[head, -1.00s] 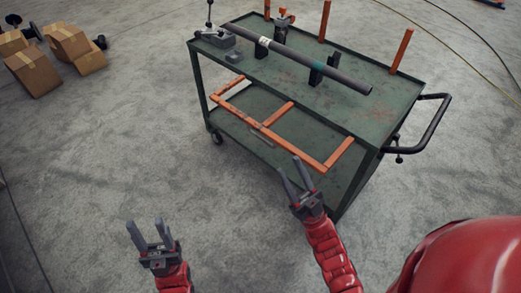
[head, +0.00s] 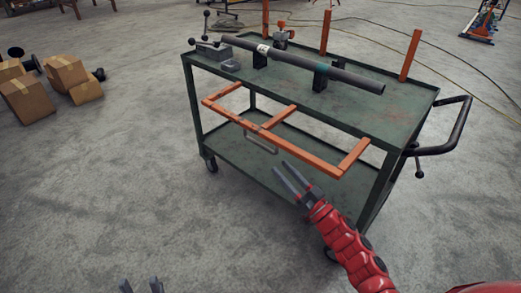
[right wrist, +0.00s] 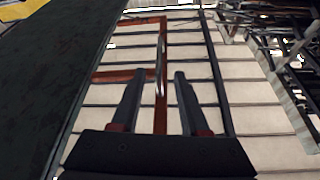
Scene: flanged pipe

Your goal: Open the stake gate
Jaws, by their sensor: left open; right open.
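The orange stake gate (head: 262,133), a long rail with three short bars, juts out from the front edge of the green cart's top. The bars meet that edge and the rail lies out in front, a little lower. A thin metal handle (head: 260,145) hangs at the rail's middle. My right gripper (head: 291,180) is open and empty, in front of and below the rail, apart from it in the head view. In the right wrist view the handle (right wrist: 160,72) and part of the gate (right wrist: 160,28) appear beyond the open fingers. My left gripper (head: 140,286) is open, cut off by the bottom edge.
The cart (head: 230,150) has a lower shelf and a black push handle (head: 455,130) on the right. A dark pipe (head: 300,63) rests on supports on top. Orange stakes (head: 326,32) stand along the far edge. Boxes (head: 70,75) lie at left. The floor in front is clear.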

